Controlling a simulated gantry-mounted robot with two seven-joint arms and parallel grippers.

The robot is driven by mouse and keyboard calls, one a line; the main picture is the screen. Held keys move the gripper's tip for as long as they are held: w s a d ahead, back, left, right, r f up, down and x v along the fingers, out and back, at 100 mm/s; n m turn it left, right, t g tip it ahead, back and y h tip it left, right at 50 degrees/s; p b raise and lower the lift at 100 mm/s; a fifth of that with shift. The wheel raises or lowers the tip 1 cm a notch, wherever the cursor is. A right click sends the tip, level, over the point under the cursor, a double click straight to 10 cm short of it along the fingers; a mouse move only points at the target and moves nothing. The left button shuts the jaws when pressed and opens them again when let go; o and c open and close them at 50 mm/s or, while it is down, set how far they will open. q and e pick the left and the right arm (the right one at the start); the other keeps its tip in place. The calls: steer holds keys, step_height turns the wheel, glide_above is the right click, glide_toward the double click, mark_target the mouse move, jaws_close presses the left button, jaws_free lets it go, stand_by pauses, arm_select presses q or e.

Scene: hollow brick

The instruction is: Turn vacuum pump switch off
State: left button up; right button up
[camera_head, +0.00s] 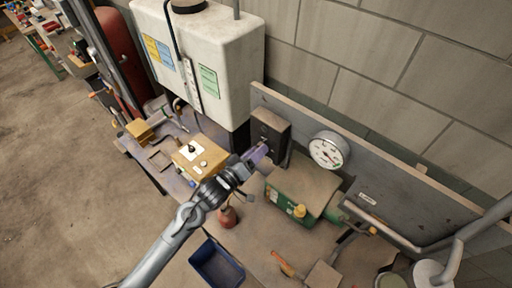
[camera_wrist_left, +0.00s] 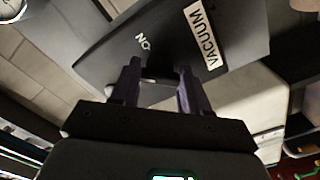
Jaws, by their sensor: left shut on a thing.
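The vacuum pump switch is a dark box (camera_head: 269,132) on the grey back panel, left of the round gauge. In the left wrist view the switch box (camera_wrist_left: 235,35) fills the upper middle, with a white VACUUM label and the letters ON on its face. My left gripper (camera_head: 262,153) reaches up to the front of the box; its purple fingers (camera_wrist_left: 157,78) show in the left wrist view. It is shut on the small switch lever (camera_wrist_left: 150,82), mostly hidden between the fingers. The lever's exact position cannot be told. My right gripper is not in view.
A round gauge (camera_head: 328,150) and a green pump (camera_head: 303,187) are right of the switch. A red oil can (camera_head: 227,216) and blue bin (camera_head: 216,265) are below.

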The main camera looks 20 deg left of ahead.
arm_select(q)
steer(key=shift+n+p, duration=2.15)
steer(key=shift+n, duration=1.95)
steer(key=o, duration=1.1)
steer(key=shift+c, duration=0.2)
steer(key=shift+s, duration=0.1)
